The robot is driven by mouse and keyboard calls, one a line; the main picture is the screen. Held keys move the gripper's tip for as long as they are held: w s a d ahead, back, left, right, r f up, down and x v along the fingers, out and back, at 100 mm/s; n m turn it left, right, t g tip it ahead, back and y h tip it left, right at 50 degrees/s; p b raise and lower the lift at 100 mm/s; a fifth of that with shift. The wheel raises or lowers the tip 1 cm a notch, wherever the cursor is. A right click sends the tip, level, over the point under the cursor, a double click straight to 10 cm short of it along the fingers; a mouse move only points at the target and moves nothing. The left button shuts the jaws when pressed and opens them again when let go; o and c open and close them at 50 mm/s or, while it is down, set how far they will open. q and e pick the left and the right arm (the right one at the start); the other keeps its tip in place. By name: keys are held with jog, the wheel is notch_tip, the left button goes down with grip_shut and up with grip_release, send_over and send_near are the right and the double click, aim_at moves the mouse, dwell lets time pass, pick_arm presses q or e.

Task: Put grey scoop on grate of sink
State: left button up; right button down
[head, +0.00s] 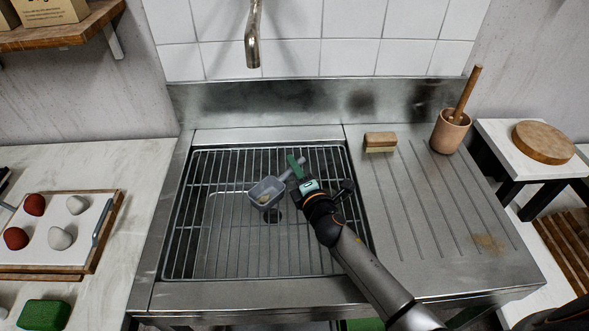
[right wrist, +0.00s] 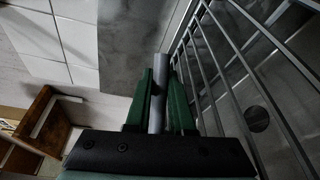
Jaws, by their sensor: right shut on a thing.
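The grey scoop (head: 266,194) is over the wire grate (head: 225,240) of the sink, its bowl facing up with a small brownish patch inside. My right gripper (head: 297,168) is shut on the scoop's handle. In the right wrist view the grey handle (right wrist: 157,100) lies between the green fingers (right wrist: 160,95), with the grate bars (right wrist: 225,75) close on the right. I cannot tell whether the scoop touches the grate. My left gripper is not in view.
A tap (head: 253,40) hangs above the back of the sink. A wooden brush (head: 380,141) and a cup with a pestle (head: 450,133) stand on the drainboard (head: 425,200) at right. A tray with red and white lumps (head: 75,240) and a green sponge (head: 44,314) are at left.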

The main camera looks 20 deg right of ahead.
jog(key=shift+f, duration=0.1)
jog(key=c, duration=1.2)
grip_release()
jog(key=shift+f, duration=0.1)
jog(key=shift+c, duration=0.2)
jog(key=o, duration=0.5)
jog(key=shift+c, duration=0.2)
jog(key=shift+r, duration=0.25)
jog(key=s, duration=0.4)
jog(key=s+r, duration=0.1)
jog(key=s, duration=0.7)
jog(key=shift+d+r, duration=0.2)
